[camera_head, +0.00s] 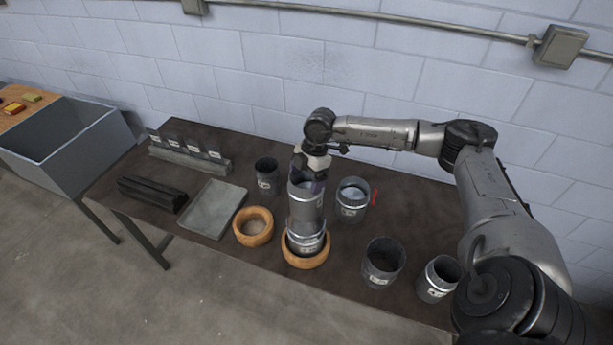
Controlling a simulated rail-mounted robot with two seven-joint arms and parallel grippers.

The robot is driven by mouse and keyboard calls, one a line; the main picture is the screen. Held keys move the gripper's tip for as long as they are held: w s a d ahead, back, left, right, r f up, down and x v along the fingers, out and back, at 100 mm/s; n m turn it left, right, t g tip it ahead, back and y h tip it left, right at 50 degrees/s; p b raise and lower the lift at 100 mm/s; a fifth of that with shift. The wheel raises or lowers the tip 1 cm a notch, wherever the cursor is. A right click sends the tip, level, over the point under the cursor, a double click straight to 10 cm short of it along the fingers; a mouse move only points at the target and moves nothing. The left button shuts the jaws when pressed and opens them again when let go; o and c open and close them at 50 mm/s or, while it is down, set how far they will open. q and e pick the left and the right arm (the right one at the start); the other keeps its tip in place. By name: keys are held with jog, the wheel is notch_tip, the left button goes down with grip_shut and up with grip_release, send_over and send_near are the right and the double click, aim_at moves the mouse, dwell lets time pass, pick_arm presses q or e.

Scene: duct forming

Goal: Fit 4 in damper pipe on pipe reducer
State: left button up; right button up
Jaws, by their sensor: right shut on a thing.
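My right gripper (314,167) comes down from above and is shut on the rim of an upright grey metal pipe (306,208). I take this for the 4 in damper pipe, but its label is not readable. The pipe stands in line above a shiny metal piece (304,241), which looks like the pipe reducer and sits in a wooden ring (318,262) at the table's front. Pipe and reducer look touching; how far one is seated on the other I cannot tell. My left gripper is not in view.
Another pipe (352,201) with a red strip beside it stands close right. Other pipes stand at the back (266,178) and front right (382,262), (438,279). An empty wooden ring (253,240) and a grey tray (213,209) lie left. A wall is behind.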

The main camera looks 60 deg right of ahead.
jog(key=shift+f, duration=0.1)
jog(key=o, duration=1.1)
jog(key=b+v, duration=0.2)
jog(key=v, duration=1.1)
jog(key=shift+r, duration=0.4)
jog(key=shift+d, duration=0.15)
